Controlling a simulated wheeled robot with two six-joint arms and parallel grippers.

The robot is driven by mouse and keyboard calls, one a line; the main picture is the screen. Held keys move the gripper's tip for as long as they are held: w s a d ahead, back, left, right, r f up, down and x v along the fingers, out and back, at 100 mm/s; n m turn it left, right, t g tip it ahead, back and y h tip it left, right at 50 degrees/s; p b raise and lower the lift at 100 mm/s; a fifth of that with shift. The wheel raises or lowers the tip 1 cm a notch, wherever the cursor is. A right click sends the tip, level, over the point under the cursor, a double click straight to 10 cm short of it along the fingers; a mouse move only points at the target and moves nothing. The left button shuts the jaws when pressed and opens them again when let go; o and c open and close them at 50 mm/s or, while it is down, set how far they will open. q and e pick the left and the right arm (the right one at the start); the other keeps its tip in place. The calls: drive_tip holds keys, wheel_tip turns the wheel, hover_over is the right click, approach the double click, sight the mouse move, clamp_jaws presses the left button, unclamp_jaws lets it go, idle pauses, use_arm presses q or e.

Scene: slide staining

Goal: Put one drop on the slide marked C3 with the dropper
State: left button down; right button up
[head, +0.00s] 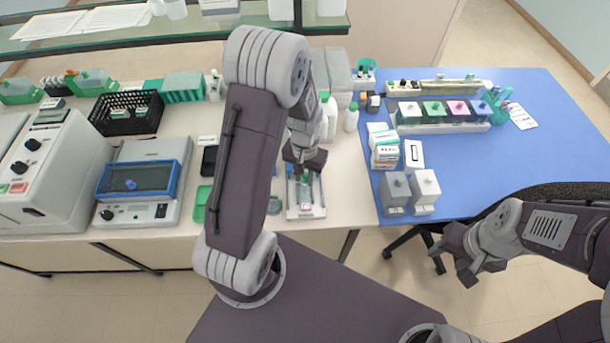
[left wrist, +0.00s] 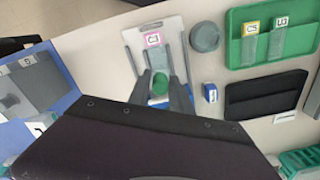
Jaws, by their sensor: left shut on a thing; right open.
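My left gripper (head: 304,165) is over the white slide holder (head: 293,212) at the bench's front edge. In the left wrist view, its two fingers (left wrist: 161,80) are shut around the dropper's green bulb (left wrist: 161,83). The dropper's tip is hidden. A slide with a pink-edged label (left wrist: 152,40) lies on the holder (left wrist: 172,31) below; its mark is too small to read surely. The green tray (left wrist: 236,20) holds slides with a yellow-edged label (left wrist: 251,27) and a green-edged label (left wrist: 281,20). My right gripper (head: 466,262) is open and empty, off the blue table's front edge.
A grey round lid (left wrist: 205,37), a small blue box (left wrist: 210,92) and a black tray (left wrist: 265,95) lie near the holder. A blue-framed device (head: 135,180) stands left. White bottles (head: 351,117) stand behind. The blue table (head: 470,175) has free room in front.

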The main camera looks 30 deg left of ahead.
use_arm(q)
drive_tip(key=shift+d+f, duration=0.1)
drive_tip(key=shift+f, duration=0.1)
drive_tip(key=shift+f, duration=0.1)
idle(0.4)
drive_tip(key=shift+f+b, duration=0.2)
drive_tip(key=shift+b, duration=0.2)
idle(0.9)
wheel_tip(320, 180, up, 7)
drive_tip(key=p, duration=0.6)
drive_tip(key=shift+p, duration=0.4)
drive_tip(key=shift+s, duration=0.1)
